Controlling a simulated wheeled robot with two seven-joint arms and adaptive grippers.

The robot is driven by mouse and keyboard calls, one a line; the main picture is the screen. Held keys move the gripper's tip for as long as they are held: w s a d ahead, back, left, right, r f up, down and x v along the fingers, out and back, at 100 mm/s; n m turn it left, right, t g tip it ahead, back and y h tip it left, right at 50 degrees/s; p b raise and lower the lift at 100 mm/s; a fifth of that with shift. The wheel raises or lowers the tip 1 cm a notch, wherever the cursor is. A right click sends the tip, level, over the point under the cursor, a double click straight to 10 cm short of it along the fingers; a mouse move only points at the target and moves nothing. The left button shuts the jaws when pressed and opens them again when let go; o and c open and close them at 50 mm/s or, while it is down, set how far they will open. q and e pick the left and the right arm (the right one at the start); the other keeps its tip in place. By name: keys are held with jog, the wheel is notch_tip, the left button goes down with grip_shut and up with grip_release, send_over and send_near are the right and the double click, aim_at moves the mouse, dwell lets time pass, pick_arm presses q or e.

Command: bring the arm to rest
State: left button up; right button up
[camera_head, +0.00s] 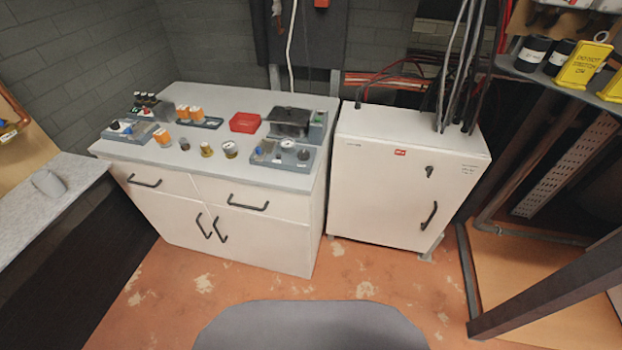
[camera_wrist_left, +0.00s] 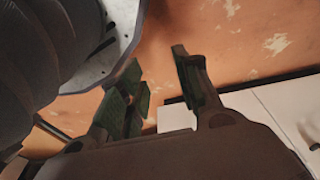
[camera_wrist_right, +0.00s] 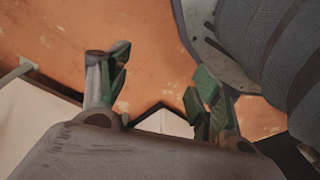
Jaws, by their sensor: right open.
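Neither arm shows in the head view. My left gripper (camera_wrist_left: 160,88) shows in the left wrist view with its two fingers apart and nothing between them, over the reddish floor. My right gripper (camera_wrist_right: 158,85) shows in the right wrist view, also with its fingers apart and empty. Parts of my own body are close beside both grippers.
A white cabinet (camera_head: 270,235) carries small devices, a red tray (camera_head: 244,123) and a black box (camera_head: 288,120). A white electrical cabinet (camera_head: 375,195) stands beside it. Floor (camera_head: 250,285) in front is clear.

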pick_arm(q)
jog(key=s+a+r+p, duration=0.1)
jog(key=s+a+p, duration=0.1)
jog(key=s+p, duration=0.6)
jog(key=s+a+r+p, duration=0.1)
jog(key=s+a+p, duration=0.2)
jog(key=s+p, duration=0.4)
jog(key=shift+s+a+r+g+y+p, duration=0.3)
jog(key=shift+s+a+g+p, duration=0.1)
jog(key=shift+s, duration=0.6)
pick_arm(e)
jog(key=s+d+r, duration=0.1)
jog(key=s+d, duration=0.1)
jog(key=s, duration=0.6)
jog(key=s+d+r, duration=0.1)
jog(key=s+d, duration=0.2)
jog(key=s, duration=0.6)
jog(key=shift+d+r+g+h, duration=0.25)
jog(key=shift+d+g+h, duration=0.05)
jog(key=shift+d+g, duration=0.1)
pick_arm(q)
jog(key=shift+s, duration=0.15)
pick_arm(e)
jog(key=shift+w+a, duration=0.1)
jog(key=shift+w, duration=0.05)
